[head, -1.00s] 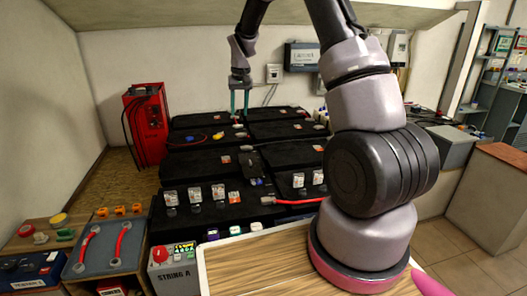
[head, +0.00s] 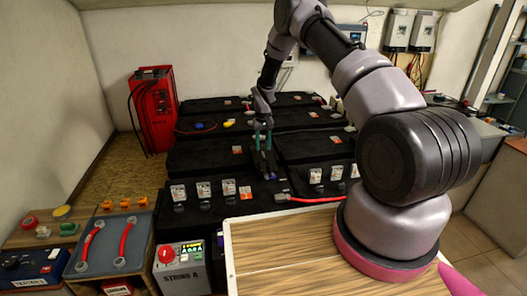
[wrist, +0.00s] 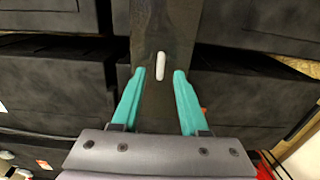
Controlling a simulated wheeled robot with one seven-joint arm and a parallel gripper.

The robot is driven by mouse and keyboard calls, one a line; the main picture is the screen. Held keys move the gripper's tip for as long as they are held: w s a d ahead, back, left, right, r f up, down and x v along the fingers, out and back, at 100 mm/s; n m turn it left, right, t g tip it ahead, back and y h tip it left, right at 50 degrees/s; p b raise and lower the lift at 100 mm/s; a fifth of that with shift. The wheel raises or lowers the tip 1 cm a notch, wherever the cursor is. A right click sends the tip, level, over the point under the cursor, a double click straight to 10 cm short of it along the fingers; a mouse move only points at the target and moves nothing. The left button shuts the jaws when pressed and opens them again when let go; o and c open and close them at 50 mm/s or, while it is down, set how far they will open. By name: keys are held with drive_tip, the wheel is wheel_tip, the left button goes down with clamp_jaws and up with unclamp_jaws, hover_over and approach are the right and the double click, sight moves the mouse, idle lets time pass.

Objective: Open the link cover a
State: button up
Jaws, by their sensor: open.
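A dark grey strip, which looks like the link cover (wrist: 150,22), runs between black battery blocks in the wrist view. A small white upright bar, apparently its handle (wrist: 160,66), stands out from it. The cover looks shut. My gripper (wrist: 160,75) is open, with its teal fingers on either side of the white bar and nothing held. I cannot tell how far the fingertips are above the cover. In the head view my gripper (head: 263,148) points down over the gap between the batteries, and the fingers partly hide the cover there.
Black batteries (head: 205,158) fill the bench on both sides. Clear-capped terminals (head: 203,189) and a red cable (head: 310,200) lie in front. A wooden board (head: 285,250) is at the near side. A red charger (head: 154,108) stands at the back left.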

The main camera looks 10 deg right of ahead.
sight(263, 153)
drive_tip(key=shift+f, duration=1.5)
clamp_jaws()
